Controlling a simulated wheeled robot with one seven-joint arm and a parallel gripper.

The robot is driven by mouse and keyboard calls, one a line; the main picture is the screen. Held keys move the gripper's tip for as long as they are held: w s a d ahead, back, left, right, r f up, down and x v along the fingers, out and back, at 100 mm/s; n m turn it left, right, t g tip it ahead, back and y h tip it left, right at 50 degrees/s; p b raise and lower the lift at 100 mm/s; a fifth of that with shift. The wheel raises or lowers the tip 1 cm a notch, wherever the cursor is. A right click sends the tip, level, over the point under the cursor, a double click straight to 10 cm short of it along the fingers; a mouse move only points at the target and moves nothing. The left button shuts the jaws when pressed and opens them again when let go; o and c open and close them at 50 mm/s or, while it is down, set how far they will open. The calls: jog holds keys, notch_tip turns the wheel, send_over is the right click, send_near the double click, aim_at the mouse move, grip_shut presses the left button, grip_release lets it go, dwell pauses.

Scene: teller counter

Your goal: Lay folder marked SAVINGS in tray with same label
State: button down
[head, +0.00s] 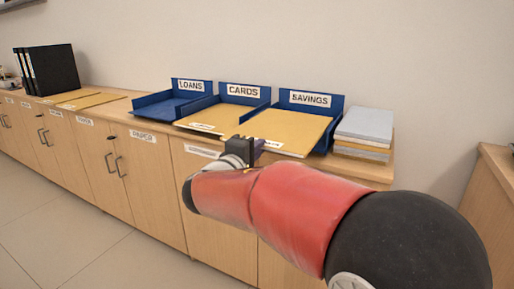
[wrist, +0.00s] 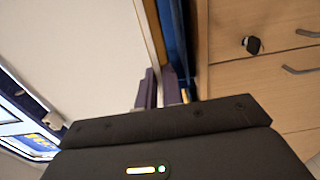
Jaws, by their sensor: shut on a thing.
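The blue SAVINGS tray (head: 335,103) stands at the right of the tray row. A tan folder (head: 290,127) lies over it, its front edge jutting toward me. The white label on that folder is partly covered by my gripper, so I cannot read it fully. My gripper (head: 256,145) is shut on the folder's near edge at its left front corner. In the wrist view, the fingers (wrist: 160,90) pinch the thin folder edge (wrist: 153,30), with the blue tray (wrist: 177,45) close beside it. I cannot tell whether the folder rests fully on the tray floor.
The CARDS tray (head: 261,103) holds another tan folder (head: 215,118). The LOANS tray (head: 151,105) looks empty. A stack of folders or papers (head: 364,127) stands right of the SAVINGS tray.

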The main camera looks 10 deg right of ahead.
aim_at(283, 128)
jog(key=w+d+f, duration=0.4)
jog(key=w+d, duration=0.1)
jog(key=w, duration=0.2)
dwell(0.6)
jog(key=shift+r, duration=0.1)
dwell(0.4)
jog(key=c, duration=1.5)
grip_release()
